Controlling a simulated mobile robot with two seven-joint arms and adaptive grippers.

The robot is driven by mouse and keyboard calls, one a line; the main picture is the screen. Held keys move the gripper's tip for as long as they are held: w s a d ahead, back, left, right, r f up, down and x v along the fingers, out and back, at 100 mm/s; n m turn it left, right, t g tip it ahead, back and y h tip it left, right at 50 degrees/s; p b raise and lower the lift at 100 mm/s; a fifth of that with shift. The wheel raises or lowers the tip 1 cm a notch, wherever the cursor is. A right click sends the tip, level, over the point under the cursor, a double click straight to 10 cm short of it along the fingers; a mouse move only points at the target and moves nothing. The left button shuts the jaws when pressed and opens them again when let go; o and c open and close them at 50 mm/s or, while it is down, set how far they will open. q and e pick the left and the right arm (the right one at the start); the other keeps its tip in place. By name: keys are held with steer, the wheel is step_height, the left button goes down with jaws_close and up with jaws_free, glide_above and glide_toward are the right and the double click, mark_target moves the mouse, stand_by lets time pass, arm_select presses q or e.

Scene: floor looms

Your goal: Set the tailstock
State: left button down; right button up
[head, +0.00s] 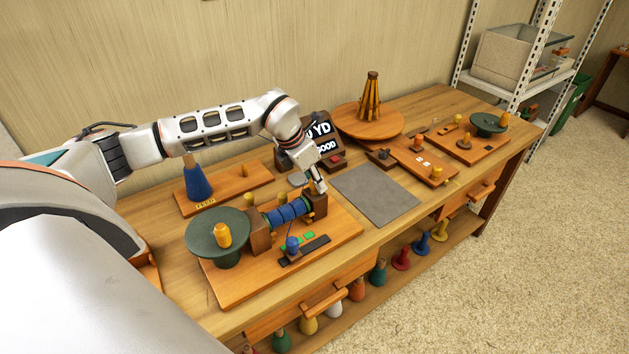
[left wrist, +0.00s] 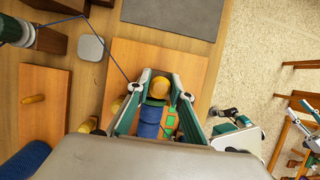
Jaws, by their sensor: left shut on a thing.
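The tailstock (head: 319,203) is a wooden block at the right end of the blue-wound bobbin (head: 287,213) on the winder board (head: 340,229). My left gripper (head: 319,186) reaches down over it. In the left wrist view, my left gripper (left wrist: 162,84) has its two fingers on either side of a yellow knob (left wrist: 159,87) at the tailstock end, shut on it. The blue winding (left wrist: 149,121) lies just below the knob. The fingers and wrist hide part of the block, so I cannot tell whether it touches the bobbin.
A green wheel with an orange knob (head: 222,235) stands at the board's left end. A blue cone (head: 198,182) holds thread behind it. The grey mat (head: 376,195) to the right is bare. A dark sign (head: 318,134) and a round stand (head: 369,121) stand behind.

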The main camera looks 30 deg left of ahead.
arm_select(q)
steer(key=w, duration=0.1)
steer(key=w+d, duration=0.1)
steer(key=w, duration=0.1)
steer(key=shift+w+d+r, duration=0.15)
steer(key=shift+d, duration=0.05)
steer(key=c, duration=2.1)
jaws_free()
steer(key=shift+c, duration=0.2)
steer(key=o, duration=0.4)
steer(key=shift+w+d, duration=0.1)
steer(key=shift+w, duration=0.1)
steer(key=shift+c, duration=0.2)
steer(key=shift+s, duration=0.15)
steer(key=v, duration=1.2)
steer(key=shift+s, duration=0.1)
